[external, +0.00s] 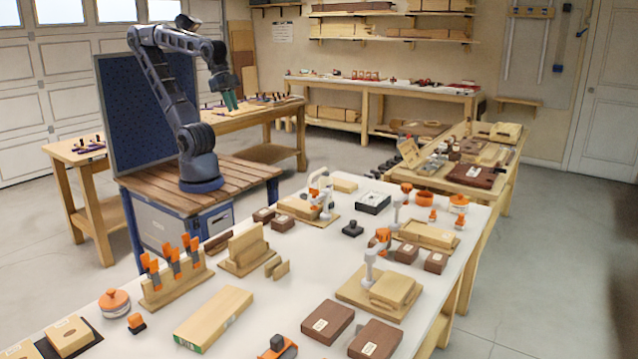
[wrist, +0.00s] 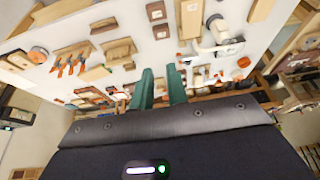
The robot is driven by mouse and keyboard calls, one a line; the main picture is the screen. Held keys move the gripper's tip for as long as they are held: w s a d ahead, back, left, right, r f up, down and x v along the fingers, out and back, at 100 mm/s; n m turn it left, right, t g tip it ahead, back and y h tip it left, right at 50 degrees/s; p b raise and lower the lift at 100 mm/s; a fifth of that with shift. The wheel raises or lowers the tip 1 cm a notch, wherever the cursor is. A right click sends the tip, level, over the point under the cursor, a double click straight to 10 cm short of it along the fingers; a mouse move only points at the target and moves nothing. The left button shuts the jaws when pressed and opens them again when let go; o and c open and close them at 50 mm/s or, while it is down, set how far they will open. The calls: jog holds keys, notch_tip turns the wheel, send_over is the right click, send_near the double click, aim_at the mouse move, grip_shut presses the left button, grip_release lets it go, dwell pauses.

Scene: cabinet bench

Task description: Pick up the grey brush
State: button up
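I cannot pick out a grey brush for certain in either view. A small dark grey piece with a raised top (external: 352,229) sits on the white bench (external: 300,262), but I cannot tell whether it is a brush. My gripper (external: 230,100) hangs in the air above my base, to the left of and well away from the bench items. In the wrist view my gripper's two green fingers (wrist: 159,78) stand apart with a gap between them. Nothing shows between them, and they touch nothing that I can see.
A wooden rack (external: 178,287) holds upright orange-handled tools. A long wooden block (external: 213,318), brown boxes (external: 328,322) and a white clamp-like tool on a wooden board (external: 375,289) crowd the bench. A blue pegboard (external: 145,110) stands behind my arm. Bare bench shows between items.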

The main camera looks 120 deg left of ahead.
jog(key=o, duration=1.8)
jog(key=shift+c, duration=0.2)
jog(key=shift+w, duration=0.1)
